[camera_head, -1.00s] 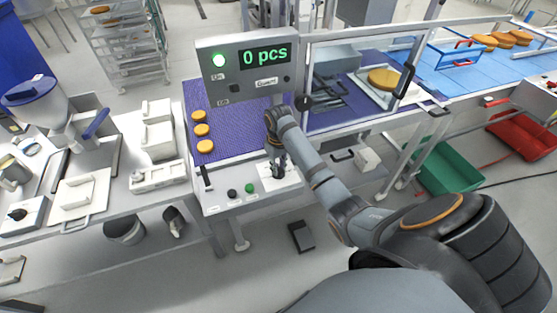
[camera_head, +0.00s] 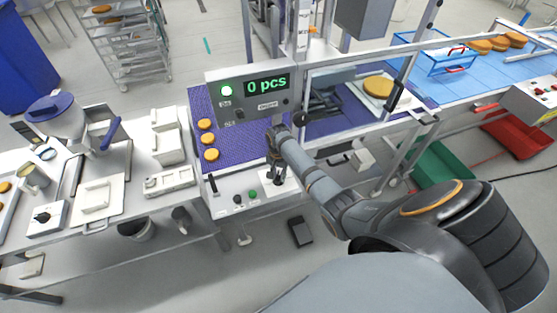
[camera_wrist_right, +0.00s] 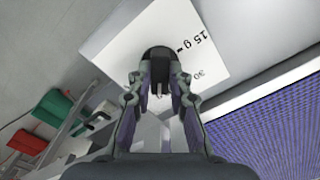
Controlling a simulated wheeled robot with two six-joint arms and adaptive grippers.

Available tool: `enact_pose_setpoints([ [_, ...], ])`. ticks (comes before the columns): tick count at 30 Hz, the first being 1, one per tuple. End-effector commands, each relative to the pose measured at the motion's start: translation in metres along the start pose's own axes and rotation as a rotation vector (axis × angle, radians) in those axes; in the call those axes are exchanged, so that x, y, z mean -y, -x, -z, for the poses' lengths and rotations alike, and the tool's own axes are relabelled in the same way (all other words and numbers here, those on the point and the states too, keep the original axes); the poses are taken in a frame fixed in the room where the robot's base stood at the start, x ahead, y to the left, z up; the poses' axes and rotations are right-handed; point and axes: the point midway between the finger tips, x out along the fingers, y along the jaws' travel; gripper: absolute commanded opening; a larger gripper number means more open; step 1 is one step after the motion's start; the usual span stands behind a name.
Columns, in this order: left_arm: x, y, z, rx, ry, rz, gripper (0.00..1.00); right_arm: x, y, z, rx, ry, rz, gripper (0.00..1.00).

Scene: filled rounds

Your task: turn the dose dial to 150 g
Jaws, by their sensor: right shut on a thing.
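The dose dial is a black knob (camera_wrist_right: 159,56) on a white scale plate (camera_wrist_right: 190,22), which also shows on the front panel in the head view (camera_head: 291,180). In the right wrist view "15 g" and "30" are readable on the plate, and the rest of the scale is out of frame or hidden. My right gripper (camera_wrist_right: 158,80) is shut on the knob, one finger on each side; it also shows in the head view (camera_head: 277,177). I cannot tell which mark the dial points to. My left gripper is not in view.
A display (camera_head: 266,86) above the purple belt (camera_head: 233,148) reads "0 pcs", with a lit green lamp. Orange rounds (camera_head: 208,139) lie on the belt.

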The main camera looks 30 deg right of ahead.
Motion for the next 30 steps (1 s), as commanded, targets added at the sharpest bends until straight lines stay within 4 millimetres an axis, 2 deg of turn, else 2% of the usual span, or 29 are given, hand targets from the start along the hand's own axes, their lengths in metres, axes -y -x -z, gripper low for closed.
enact_pose_setpoints([
  [18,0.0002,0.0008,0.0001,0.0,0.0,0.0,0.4,-0.0004,-0.001,-0.0004,0.001,-0.573,-0.001,0.0],
  [30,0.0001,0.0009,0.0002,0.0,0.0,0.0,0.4,-0.0005,-0.001,-0.0004,0.0,-0.826,-0.002,0.0],
])
